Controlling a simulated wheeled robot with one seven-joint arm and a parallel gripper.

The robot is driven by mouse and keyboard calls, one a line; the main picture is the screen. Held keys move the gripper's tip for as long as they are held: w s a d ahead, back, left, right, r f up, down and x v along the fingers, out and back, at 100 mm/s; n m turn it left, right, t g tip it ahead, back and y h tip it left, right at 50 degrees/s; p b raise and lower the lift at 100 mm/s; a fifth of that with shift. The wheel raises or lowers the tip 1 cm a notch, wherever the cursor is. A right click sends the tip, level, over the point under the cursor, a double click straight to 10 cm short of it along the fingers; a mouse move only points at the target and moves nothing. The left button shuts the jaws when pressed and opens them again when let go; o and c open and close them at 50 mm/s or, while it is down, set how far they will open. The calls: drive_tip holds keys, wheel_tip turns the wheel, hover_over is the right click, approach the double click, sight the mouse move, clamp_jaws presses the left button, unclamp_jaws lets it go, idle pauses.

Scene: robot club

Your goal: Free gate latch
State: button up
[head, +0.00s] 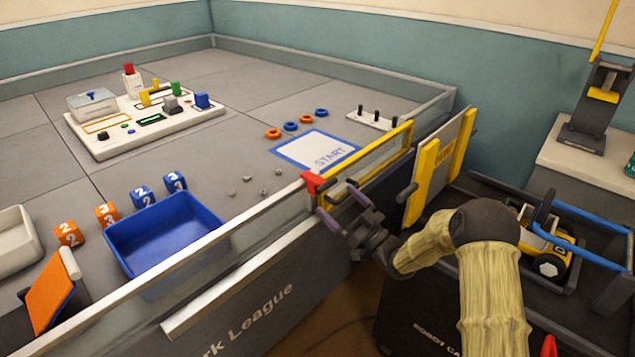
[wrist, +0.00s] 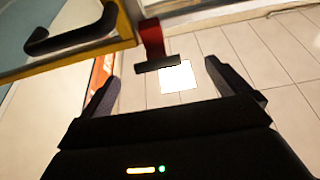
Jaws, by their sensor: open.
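The gate (head: 372,160), a clear panel in a yellow frame, stands in the side wall of the field. It also shows in the wrist view (wrist: 128,22) with a black handle (wrist: 70,32). The red latch (head: 316,183) sits at the gate's near end, by the wall rail. In the wrist view the red latch (wrist: 152,38) has a dark crossbar at its lower end and lies ahead, between the fingertip lines. My gripper (head: 341,207) is open and empty, just outside the wall beside the latch. Contact is not visible. Both fingers show in the wrist view (wrist: 161,72).
A yellow-edged panel (head: 440,165) stands right of the gate, close to my arm. A dark cart (head: 420,310) holds a yellow wheeled robot (head: 548,258). Inside the field are a blue bin (head: 170,240), a START mat (head: 315,150) and small loose pieces (head: 248,179).

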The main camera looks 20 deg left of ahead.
sight(319, 180)
drive_tip(key=x, duration=0.3)
drive_tip(key=b+x, duration=0.1)
drive_tip(key=x, duration=0.5)
drive_tip(key=shift+w+d+b, duration=0.15)
drive_tip(key=shift+w+b, duration=0.1)
drive_tip(key=shift+b, duration=0.05)
